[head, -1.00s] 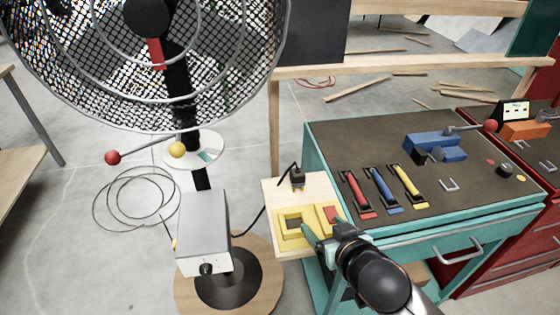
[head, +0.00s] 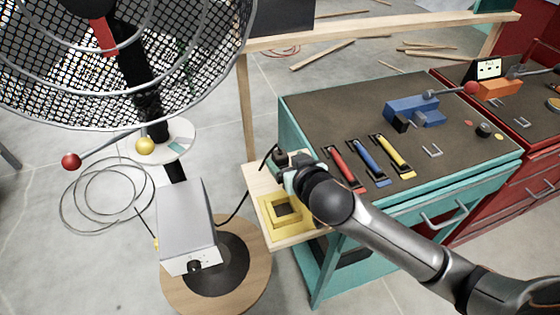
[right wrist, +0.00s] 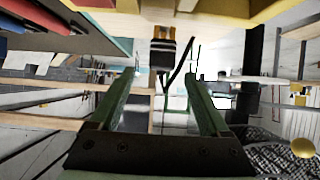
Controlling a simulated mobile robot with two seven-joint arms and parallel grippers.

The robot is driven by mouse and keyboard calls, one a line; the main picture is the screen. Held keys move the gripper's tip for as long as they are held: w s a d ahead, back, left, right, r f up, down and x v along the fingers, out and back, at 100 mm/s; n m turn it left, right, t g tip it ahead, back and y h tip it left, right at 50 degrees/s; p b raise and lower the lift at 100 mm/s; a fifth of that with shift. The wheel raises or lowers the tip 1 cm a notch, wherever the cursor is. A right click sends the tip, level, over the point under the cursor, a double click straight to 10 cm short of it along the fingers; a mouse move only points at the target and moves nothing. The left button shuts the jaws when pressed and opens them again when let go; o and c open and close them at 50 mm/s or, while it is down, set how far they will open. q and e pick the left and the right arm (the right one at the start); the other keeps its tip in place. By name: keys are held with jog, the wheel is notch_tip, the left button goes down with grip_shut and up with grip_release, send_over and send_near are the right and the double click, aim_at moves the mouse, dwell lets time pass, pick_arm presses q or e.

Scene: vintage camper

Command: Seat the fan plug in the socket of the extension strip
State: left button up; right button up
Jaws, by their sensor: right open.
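The black fan plug (head: 279,154) lies at the back of a small wooden shelf (head: 257,177), its cord running back to the fan's grey box. My right gripper (head: 288,173) is low over the shelf beside the plug. In the right wrist view, the plug (right wrist: 163,53) with brass prongs is just ahead, between the lines of the two open green fingers (right wrist: 160,76). The fingers appear not to touch it. The yellow extension strip (head: 267,214) sits at the front of the shelf; its square dark socket shows, and my wrist hides its right part. My left gripper is out of view.
The large caged fan (head: 110,60) and grey box (head: 186,225) stand to the left. The teal workbench (head: 310,115), with coloured-handled tools and a blue vise (head: 415,111), is directly right of the shelf. A wooden post rises behind the shelf.

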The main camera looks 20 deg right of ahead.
aim_at(282, 157)
jog(key=shift+x, duration=2.65)
jog(key=shift+a, duration=0.1)
grip_shut()
